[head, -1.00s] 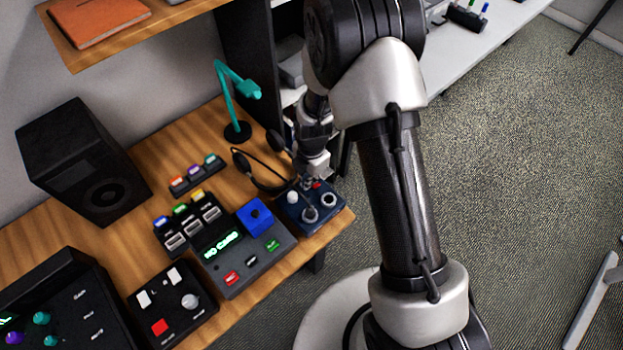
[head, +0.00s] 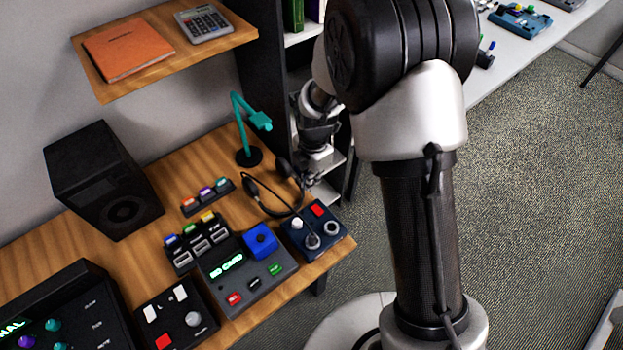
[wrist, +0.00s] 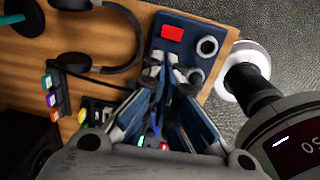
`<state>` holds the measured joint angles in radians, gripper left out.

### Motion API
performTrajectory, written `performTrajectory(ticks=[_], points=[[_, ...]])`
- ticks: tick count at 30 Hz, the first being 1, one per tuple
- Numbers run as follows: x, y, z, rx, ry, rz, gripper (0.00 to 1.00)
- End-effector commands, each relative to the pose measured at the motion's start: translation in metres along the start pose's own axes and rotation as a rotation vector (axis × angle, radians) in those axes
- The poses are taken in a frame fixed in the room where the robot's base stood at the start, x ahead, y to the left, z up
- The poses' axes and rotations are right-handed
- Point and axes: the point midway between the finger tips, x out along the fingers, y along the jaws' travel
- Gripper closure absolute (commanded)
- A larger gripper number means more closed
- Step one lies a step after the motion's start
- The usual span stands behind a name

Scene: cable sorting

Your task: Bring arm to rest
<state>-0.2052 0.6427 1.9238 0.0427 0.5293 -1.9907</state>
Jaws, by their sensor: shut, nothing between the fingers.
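My gripper (head: 308,185) hangs above the right end of the wooden desk, pointing down. In the wrist view, my gripper's fingers (wrist: 164,82) are together with nothing held. Below it lies a dark blue panel (head: 326,238) with a red square (head: 317,210), a white knob and round sockets. The panel also shows in the wrist view (wrist: 196,32), partly hidden by the fingers. The black headset (head: 262,205) lies beside the panel, and a thin dark cable runs from it to the panel.
A card reader box (head: 245,270) reading "NO CARD", a switch box (head: 178,312) and a speaker (head: 100,180) stand on the desk. A teal lamp (head: 243,130) and a dark shelf (head: 268,60) stand close behind my gripper. Open carpet (head: 540,190) lies to the right.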

Motion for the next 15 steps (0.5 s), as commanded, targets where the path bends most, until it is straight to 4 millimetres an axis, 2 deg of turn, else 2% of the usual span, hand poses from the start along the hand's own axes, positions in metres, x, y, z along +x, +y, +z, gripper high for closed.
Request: performTrajectory(ticks=[10, 13, 15], points=[[-0.003, 0.000, 0.000, 0.010, -0.001, 0.002, 1.00], [-0.021, -0.003, 0.003, 0.080, -0.007, 0.017, 1.00], [-0.047, -0.009, 0.005, 0.182, -0.014, 0.038, 1.00]])
